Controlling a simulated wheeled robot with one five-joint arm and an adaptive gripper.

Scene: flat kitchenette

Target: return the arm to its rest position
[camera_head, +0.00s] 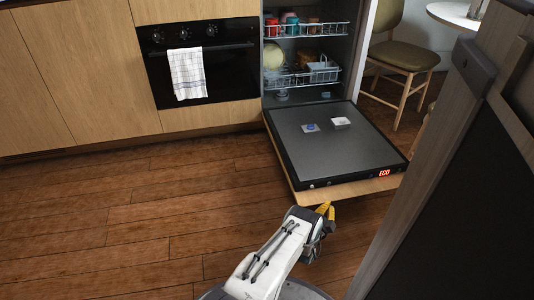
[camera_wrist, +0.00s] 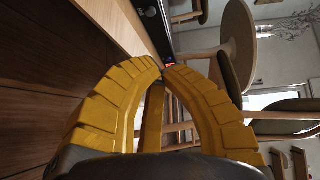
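My gripper (camera_head: 327,210) is at the end of my white arm, low in the head view. It is just in front of the near edge of the open dishwasher door (camera_head: 365,140). In the wrist view its two yellow fingers bow outward and meet at the tips (camera_wrist: 162,72), so it is shut. I see no object held between the fingers. My arm reaches forward from the bottom of the picture. Part of the gripper is hidden by the wrist in the head view.
The dishwasher racks (camera_head: 300,75) hold several dishes. An oven (camera_head: 200,62) with a hanging towel (camera_head: 187,74) is left of it. A dark panelled unit (camera_head: 460,190) stands close on the right. A chair (camera_head: 405,55) is behind. Wooden floor (camera_head: 130,220) at left is clear.

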